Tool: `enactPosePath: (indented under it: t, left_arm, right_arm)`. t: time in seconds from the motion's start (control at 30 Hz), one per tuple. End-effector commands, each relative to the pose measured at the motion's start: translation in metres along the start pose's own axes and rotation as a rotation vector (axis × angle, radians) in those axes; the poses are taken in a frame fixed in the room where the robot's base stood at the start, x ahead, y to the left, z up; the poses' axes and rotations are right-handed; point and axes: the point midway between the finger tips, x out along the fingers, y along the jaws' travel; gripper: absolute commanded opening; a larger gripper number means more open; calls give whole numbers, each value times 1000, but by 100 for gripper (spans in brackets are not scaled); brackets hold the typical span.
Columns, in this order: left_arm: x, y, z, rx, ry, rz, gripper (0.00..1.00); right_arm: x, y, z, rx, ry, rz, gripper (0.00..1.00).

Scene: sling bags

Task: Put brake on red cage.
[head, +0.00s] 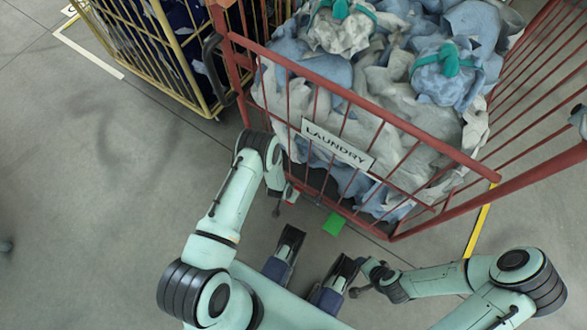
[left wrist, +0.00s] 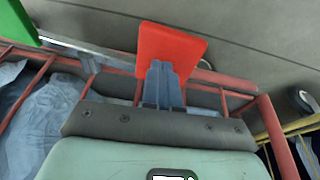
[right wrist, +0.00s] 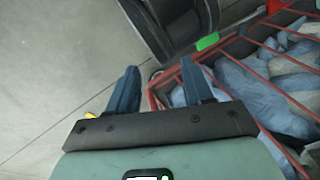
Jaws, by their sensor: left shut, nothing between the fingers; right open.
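The red cage (head: 345,92) holds blue and white laundry and bears a LAUNDRY sign. Low on its near side are a red pedal (head: 292,194) and a green pedal (head: 333,223). My left gripper (head: 277,209) is shut and empty beside the red pedal. In the left wrist view its fingertips (left wrist: 163,66) overlap the red pedal (left wrist: 172,48); I cannot tell whether they touch. The green pedal (left wrist: 16,24) is at that view's left edge. My right gripper (right wrist: 158,74) is open and empty, with the green pedal (right wrist: 207,41) beyond it.
A yellow cage (head: 160,50) with dark bags stands left of the red cage, close to its corner. Yellow floor lines (head: 478,230) run near the red cage.

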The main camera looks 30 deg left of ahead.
Motion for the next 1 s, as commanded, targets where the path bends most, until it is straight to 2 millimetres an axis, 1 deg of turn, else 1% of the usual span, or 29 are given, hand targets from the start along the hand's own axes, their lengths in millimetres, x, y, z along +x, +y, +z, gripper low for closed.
enactPosePath:
  t: [0.03, 0.1, 0.37, 0.4, 0.5, 0.7, 1.0]
  left_arm:
    - [8, -3, 3, -1, -3, -2, 0]
    - [14, -7, 5, -2, -4, -2, 0]
    - [34, -15, 10, -1, -3, -2, 0]
    - [36, -16, 11, -1, -2, -2, 0]
    - [42, -17, 12, 0, -2, -2, 0]
    - [49, -18, 14, 0, -1, -2, 0]
    - [53, -18, 16, 0, -2, -2, 0]
  right_arm:
    - [8, 3, -7, 2, 19, 2, 51]
    - [15, 6, -16, 5, 46, 4, 51]
    - [34, 13, -49, 11, 140, 10, 51]
    - [37, 16, -49, 13, 137, 14, 51]
    - [45, 25, -34, 24, 89, 30, 51]
    - [54, 36, -21, 36, 47, 48, 51]
    - [57, 40, -15, 42, 28, 56, 51]
